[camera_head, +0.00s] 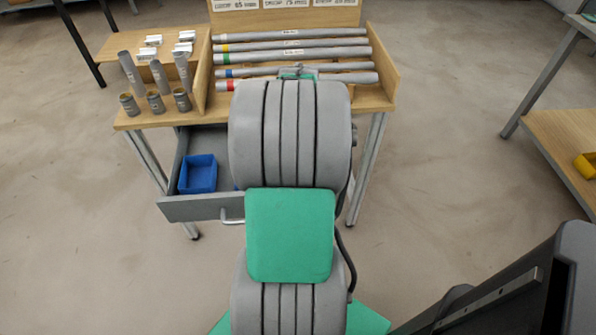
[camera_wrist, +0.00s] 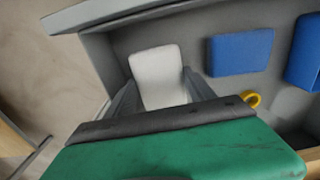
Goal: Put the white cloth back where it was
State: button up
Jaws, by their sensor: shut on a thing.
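The white cloth (camera_wrist: 158,72) shows in the wrist view as a small pale pad between the two fingers of my gripper (camera_wrist: 162,84). My gripper is shut on it. The cloth is over or inside the open grey drawer (camera_wrist: 95,50); I cannot tell whether it touches the drawer floor. In the head view the drawer (camera_head: 190,209) is pulled out under the wooden bench. There my arm hides the gripper, the cloth and the right part of the drawer.
A blue bin (camera_head: 198,173) stands in the drawer. Blue shapes (camera_wrist: 240,52) and a yellow curved thing (camera_wrist: 252,100) lie right of the cloth in the wrist view. Grey tubes (camera_head: 290,55) and short cylinders (camera_head: 155,101) are on the bench top (camera_head: 165,118).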

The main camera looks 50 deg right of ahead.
jog(key=shift+f, duration=1.25)
jog(key=shift+f, duration=0.1)
jog(key=o, duration=1.2)
notch_tip(320, 180, up, 12)
jog(key=p, duration=0.1)
jog(key=w+a+n, duration=0.2)
jog(key=w+a, duration=0.1)
jog(key=a, duration=0.3)
jog(key=w+a+n, duration=0.2)
jog(key=w+a, duration=0.2)
jog(key=a, duration=0.3)
jog(key=a+n, duration=0.2)
jog(key=a, duration=0.4)
jog(key=s+a+n+t, duration=0.1)
jog(key=a+n, duration=0.1)
jog(key=a, duration=0.4)
jog(key=s+a+f+n+t, duration=0.1)
jog(key=a+n, duration=0.1)
jog(key=a, duration=0.5)
jog(key=shift+f, duration=0.1)
